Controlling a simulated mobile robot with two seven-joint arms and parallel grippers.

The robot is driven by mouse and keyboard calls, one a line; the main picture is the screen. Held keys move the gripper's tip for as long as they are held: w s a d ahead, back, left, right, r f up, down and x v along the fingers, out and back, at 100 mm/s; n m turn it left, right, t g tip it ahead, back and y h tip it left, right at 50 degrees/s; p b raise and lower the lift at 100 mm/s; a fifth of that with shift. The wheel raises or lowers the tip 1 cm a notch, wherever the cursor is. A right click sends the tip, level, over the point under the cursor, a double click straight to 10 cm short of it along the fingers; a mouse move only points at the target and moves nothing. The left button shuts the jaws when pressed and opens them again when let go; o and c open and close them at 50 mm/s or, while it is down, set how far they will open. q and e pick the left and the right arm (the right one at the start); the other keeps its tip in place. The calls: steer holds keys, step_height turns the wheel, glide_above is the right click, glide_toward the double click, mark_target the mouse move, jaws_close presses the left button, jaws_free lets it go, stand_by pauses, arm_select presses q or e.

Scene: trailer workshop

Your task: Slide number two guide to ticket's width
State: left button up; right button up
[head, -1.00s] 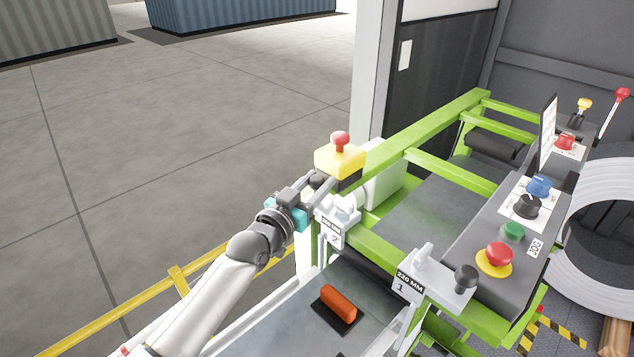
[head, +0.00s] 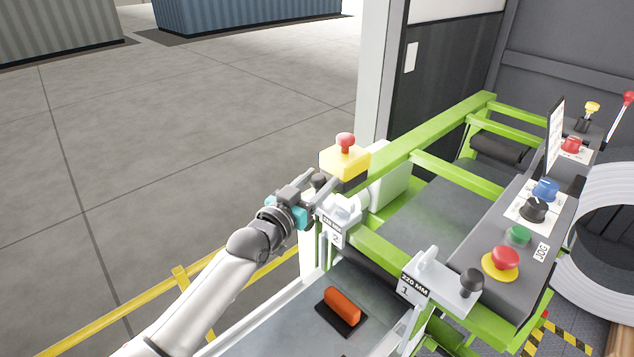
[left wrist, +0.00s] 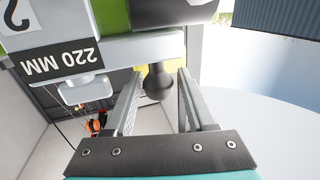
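The number two guide (head: 345,208) is a white bracket on the green rail, with a label reading 220 MM and 2 in the left wrist view (left wrist: 55,62). Its black knob (head: 318,181) also shows in the left wrist view (left wrist: 158,83). My left gripper (head: 318,186) is at this knob. Its two fingers (left wrist: 160,75) are apart, with the knob between their tips; a gap shows at the right finger. The number one guide (head: 436,278), also marked 220 MM, sits nearer on the right. A white sheet (head: 555,132) stands on the panel; its text is unreadable. My right gripper is out of view.
A yellow box with a red button (head: 344,160) stands just behind the left gripper. The control panel (head: 480,235) with several buttons is at right. An orange block on a dark base (head: 342,306) lies on the grey bed below. A yellow railing (head: 110,318) runs at lower left.

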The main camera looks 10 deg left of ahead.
arm_select(q)
steer(key=shift+s, duration=0.1)
steer(key=v, duration=1.5)
steer(key=shift+a, duration=0.15)
